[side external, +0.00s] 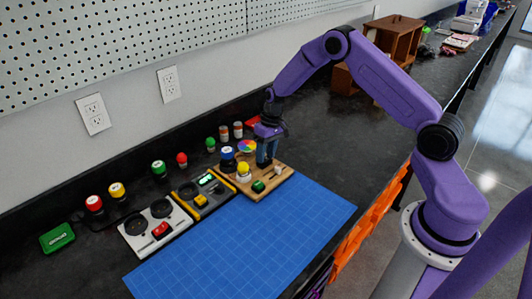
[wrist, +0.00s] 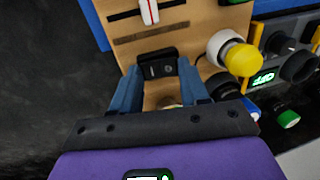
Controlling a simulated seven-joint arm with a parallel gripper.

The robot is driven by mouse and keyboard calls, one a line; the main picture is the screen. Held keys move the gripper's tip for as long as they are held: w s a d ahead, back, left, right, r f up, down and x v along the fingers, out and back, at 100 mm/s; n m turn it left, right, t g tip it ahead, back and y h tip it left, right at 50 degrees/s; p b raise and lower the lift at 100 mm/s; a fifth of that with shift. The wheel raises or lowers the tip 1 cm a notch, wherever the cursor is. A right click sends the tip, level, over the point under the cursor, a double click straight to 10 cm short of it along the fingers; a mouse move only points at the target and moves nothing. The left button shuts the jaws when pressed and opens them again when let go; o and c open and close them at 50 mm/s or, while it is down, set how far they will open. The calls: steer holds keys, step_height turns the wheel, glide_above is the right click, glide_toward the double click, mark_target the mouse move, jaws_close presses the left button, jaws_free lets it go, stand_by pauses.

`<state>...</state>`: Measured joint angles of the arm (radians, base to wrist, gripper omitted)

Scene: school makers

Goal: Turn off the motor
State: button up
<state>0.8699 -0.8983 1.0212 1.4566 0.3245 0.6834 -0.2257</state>
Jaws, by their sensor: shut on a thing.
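A wooden board (side external: 284,182) carries several controls, and it also shows in the wrist view (wrist: 196,22). On it, a small black switch block (wrist: 157,65) lies between the blue fingertips of my gripper (side external: 266,163). My gripper points down at the board's back right part and is shut on this block. The block is hidden by the fingers in the side view. A yellow knob or button on a white base (side external: 243,172), a green rocker (side external: 258,186) and a white slider (side external: 277,172) share the board. A multicoloured disc (side external: 246,146) stands behind it. I cannot tell which part is the motor.
Left of the board are a grey-and-yellow panel (side external: 214,201) with a lit green display and a white panel (side external: 142,239) with black dials. Several coloured buttons and jars line the wall. A blue mat (side external: 240,246) lies in front. The dark bench right of the board is clear.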

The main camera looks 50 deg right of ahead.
steer(key=shift+a, duration=0.1)
steer(key=shift+a+h, duration=0.3)
steer(key=shift+h, duration=0.95)
steer(key=shift+a+h, duration=0.3)
steer(key=shift+h, duration=0.95)
steer(key=o, duration=1.1)
steer(key=shift+c, duration=0.2)
steer(key=v, duration=1.7)
steer(key=shift+r, duration=0.2)
steer(key=shift+a, duration=0.1)
